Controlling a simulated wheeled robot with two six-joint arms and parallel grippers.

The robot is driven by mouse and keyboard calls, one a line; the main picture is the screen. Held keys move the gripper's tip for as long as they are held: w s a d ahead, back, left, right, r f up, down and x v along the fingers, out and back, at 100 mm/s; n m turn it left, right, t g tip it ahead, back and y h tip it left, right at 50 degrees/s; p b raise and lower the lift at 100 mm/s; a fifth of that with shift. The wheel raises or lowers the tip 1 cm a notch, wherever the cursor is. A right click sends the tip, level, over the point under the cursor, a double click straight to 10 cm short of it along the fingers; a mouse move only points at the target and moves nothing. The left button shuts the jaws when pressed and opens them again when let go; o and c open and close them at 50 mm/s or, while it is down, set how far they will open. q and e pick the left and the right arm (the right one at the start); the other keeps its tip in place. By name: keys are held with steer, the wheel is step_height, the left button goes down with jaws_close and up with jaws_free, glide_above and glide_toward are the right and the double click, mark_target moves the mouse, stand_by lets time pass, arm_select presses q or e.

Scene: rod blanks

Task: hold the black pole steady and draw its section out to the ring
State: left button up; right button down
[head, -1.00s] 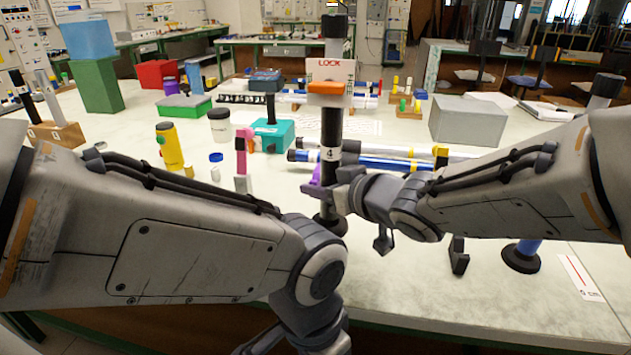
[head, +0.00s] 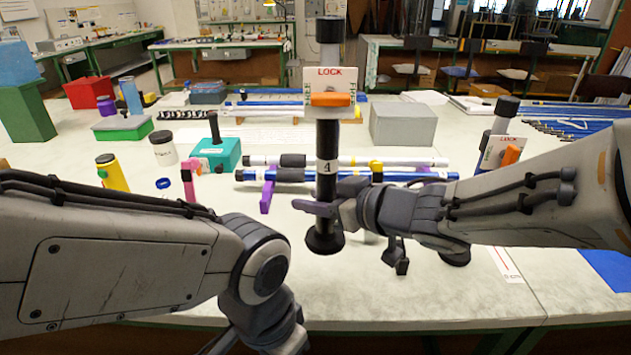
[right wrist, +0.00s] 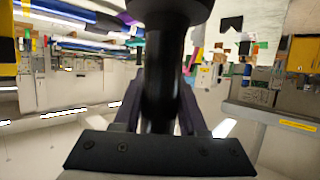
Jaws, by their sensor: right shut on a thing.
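The black pole (head: 327,143) stands upright on a round black foot (head: 325,242). It has a white label reading 4, and higher up a white LOCK card (head: 330,77) with an orange lever (head: 330,99) lying level. My right gripper (head: 325,208) is shut on the lower part of the pole, below the label. In the right wrist view the dark pole (right wrist: 165,75) stands between the fingers. My left arm bends down at the wrist, and its gripper is out of view. I cannot make out a ring on the pole.
A second pole with a LOCK card (head: 497,152) stands behind my right forearm. White and blue rods (head: 400,176) lie behind the black pole on purple supports. A grey box (head: 403,124) and teal block (head: 216,155) stand farther back. The front table strip is clear.

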steer(key=shift+w+a+f+b, duration=0.7)
steer(key=shift+a+f+b, duration=0.8)
steer(key=shift+a+b, duration=0.35)
steer(key=shift+w+a+f+b, duration=0.7)
steer(key=shift+a+f+b, duration=0.75)
steer(key=shift+a+b, duration=0.35)
steer(key=shift+w+a+f+b, duration=0.7)
steer(key=shift+a+f+b, duration=0.8)
steer(key=shift+a+b, duration=0.35)
steer(key=shift+f+b, duration=0.85)
steer(key=shift+f, duration=0.2)
